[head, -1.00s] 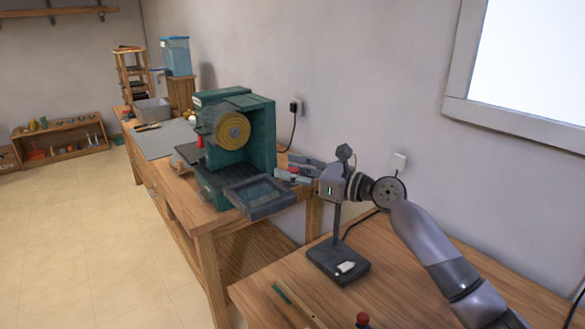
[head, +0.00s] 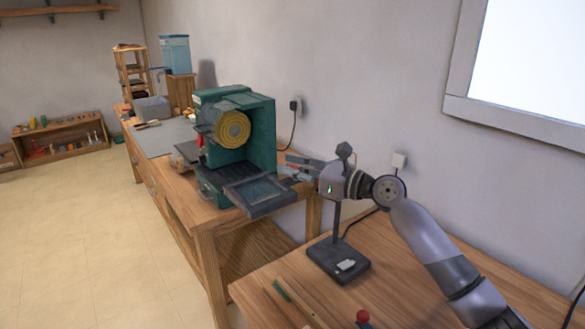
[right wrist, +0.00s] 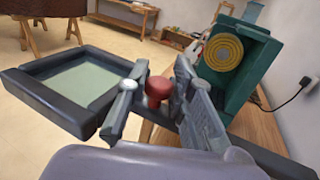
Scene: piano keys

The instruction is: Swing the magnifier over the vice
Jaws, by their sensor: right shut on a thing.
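The magnifier has a dark square frame around a pale lens (head: 262,190) and stands on a post with a dark base (head: 326,264) on the near table. The lens hangs out to the left, in front of the green machine; it also shows in the right wrist view (right wrist: 75,85). My right gripper (head: 300,172) reaches in from the right at the lens's right side. In the right wrist view, its fingers (right wrist: 158,74) are shut on the magnifier's red knob (right wrist: 157,91). I cannot make out the vice. My left gripper is not in view.
A green machine (head: 259,130) with a yellow disc stands on the far bench, close behind the lens. A red ball (head: 362,317) shows at the near table's front edge. A green stick (head: 281,291) lies on that table.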

